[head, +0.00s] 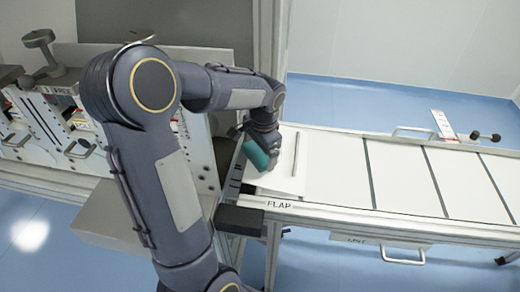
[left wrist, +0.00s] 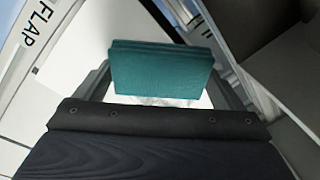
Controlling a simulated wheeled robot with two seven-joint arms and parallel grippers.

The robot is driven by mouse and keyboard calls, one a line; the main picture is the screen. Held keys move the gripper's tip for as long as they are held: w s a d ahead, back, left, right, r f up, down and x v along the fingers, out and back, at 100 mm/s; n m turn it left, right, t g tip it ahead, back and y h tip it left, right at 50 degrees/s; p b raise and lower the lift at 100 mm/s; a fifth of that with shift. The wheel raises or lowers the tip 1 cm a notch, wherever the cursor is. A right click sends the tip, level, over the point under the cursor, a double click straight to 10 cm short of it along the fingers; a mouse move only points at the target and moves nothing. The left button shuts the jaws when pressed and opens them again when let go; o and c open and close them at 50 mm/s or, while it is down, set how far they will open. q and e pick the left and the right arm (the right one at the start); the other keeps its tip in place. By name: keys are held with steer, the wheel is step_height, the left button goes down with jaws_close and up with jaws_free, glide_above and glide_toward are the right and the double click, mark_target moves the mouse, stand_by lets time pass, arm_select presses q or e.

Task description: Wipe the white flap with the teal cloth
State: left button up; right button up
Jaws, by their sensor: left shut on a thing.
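The teal cloth (head: 254,155) is a folded block at the end of my left arm in the head view. My left gripper (head: 262,143) is shut on it, and the cloth also fills the middle of the left wrist view (left wrist: 161,75). The white flap (head: 284,182) is the panel at the left end of the table, behind the "FLAP" label. The cloth is over the flap's left part; I cannot tell whether it touches. White surface shows around the cloth in the wrist view. My right gripper is not in view.
A machine with levers and metal plates (head: 55,120) stands left of the flap. A grey upright post (head: 266,40) rises behind my left gripper. White table panels (head: 400,170) extend right, mostly clear. A dark block (head: 240,219) sits at the table's near left corner.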

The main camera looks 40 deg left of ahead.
arm_select(q)
steer(key=shift+d+f, duration=0.1)
steer(key=shift+w+d+f, duration=0.15)
steer(key=shift+w+d, duration=0.3)
steer(key=shift+d, duration=0.35)
steer(key=shift+w+d+f, duration=0.15)
steer(key=shift+w+d, duration=0.3)
steer(key=shift+d, duration=0.35)
steer(key=shift+d, duration=0.1)
